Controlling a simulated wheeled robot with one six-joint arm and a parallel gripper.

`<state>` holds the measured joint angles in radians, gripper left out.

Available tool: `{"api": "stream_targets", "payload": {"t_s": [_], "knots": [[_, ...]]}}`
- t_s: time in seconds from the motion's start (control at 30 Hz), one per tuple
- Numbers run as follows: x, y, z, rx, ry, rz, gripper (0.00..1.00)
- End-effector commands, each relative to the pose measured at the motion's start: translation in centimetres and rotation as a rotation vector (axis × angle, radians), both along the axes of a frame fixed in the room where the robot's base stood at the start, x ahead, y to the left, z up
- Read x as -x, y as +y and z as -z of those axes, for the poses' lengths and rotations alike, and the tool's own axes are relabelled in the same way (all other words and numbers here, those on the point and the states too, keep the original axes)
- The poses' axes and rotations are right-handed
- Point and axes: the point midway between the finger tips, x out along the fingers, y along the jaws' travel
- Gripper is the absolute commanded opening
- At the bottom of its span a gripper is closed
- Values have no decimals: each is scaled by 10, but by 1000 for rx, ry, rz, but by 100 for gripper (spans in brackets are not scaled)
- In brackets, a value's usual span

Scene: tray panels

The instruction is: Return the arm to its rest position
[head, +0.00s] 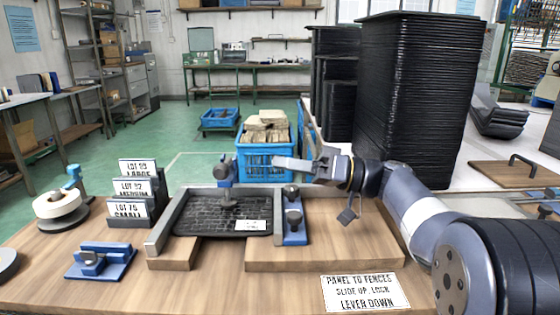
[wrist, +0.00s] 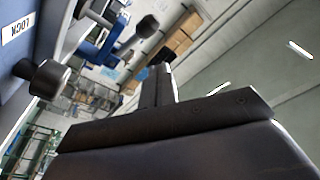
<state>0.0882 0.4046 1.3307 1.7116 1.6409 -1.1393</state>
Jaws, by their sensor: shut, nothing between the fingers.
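My gripper (head: 280,163) is level above the back of the work fixture, pointing left, with its arm reaching in from the right. In the wrist view its dark fingers (wrist: 158,85) are together with nothing between them. A black textured panel (head: 222,212) with a white label lies in the fixture, against the metal fences (head: 163,225). The blue lock block (head: 295,225) with black knobs stands right of the panel, below my gripper and apart from it. The "LOCK" plate (wrist: 20,28) on a blue part shows in the wrist view.
A blue crate (head: 265,168) of tan pieces stands behind the bench. Tall stacks of black trays (head: 410,100) rise behind my arm. Lot signs (head: 135,188), a tape roll (head: 58,204) and a blue tool (head: 101,260) are at left.

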Motion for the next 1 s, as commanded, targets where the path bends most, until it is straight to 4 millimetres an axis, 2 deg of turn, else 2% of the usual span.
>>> {"api": "stream_targets", "payload": {"t_s": [0.2,0.33,0.63,0.7,1.0], "knots": [[0,2,0,0,0,0,0],[0,11,-1,0,0,-1,0],[-2,64,-10,0,2,-3,0],[-6,64,-18,1,23,-1,0],[-17,76,-30,2,94,-1,0]]}}
